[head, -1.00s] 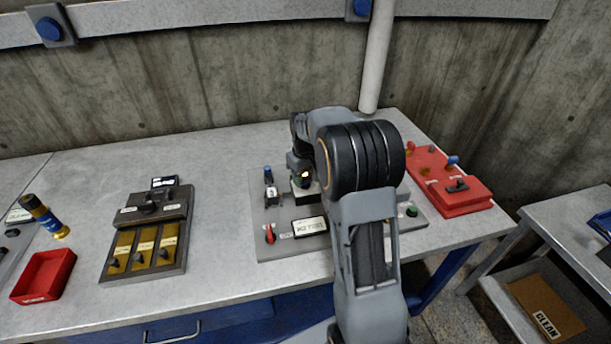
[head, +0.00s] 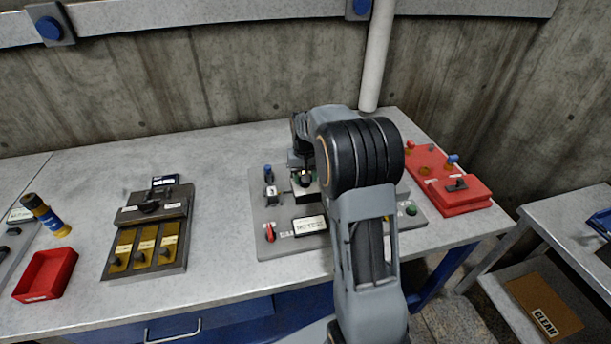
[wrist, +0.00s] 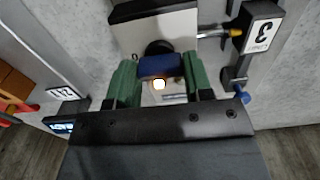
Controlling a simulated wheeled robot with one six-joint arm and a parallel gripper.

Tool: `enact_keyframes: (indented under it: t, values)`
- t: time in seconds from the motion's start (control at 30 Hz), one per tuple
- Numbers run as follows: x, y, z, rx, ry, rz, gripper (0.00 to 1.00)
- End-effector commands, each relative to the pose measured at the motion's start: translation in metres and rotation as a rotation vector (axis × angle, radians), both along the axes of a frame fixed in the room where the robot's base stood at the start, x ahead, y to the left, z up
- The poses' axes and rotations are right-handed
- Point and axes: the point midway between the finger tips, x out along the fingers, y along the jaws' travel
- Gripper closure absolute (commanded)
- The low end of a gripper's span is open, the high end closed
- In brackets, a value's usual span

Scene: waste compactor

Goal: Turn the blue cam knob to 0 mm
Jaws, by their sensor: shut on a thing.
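The blue cam knob (wrist: 160,65) shows in the wrist view as a short blue bar in front of a dark round base on a pale block. My gripper (wrist: 160,79) is shut on it, with one green finger pad on each side. A small bright spot lies just below the knob, between the pads. In the head view my gripper (head: 304,176) is over the block on the grey panel (head: 288,245), partly behind my arm. The knob cannot be made out there. I cannot read a millimetre setting in either view.
A lit display (wrist: 62,127) is at left. A red switch box (head: 451,185) is right of the panel; a brass-switch unit (head: 147,235) is left.

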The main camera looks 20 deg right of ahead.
Motion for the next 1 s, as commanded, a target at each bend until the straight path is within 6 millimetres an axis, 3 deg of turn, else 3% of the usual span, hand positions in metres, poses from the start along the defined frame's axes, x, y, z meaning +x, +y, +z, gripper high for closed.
enact_keyframes:
  t: [0.17,0.2,0.47,0.77,1.0]
  values:
    - [0.0,0.0,0.0,0.001,-0.001,-0.003,0.77]
    - [0.0,0.0,0.0,0.001,-0.001,-0.003,0.51]
    - [0.0,0.0,0.0,0.001,-0.001,-0.001,0.28]
    - [0.001,0.0,0.004,-0.001,-0.003,0.0,0.28]
    - [0.001,0.0,0.042,-0.001,-0.007,0.0,0.28]
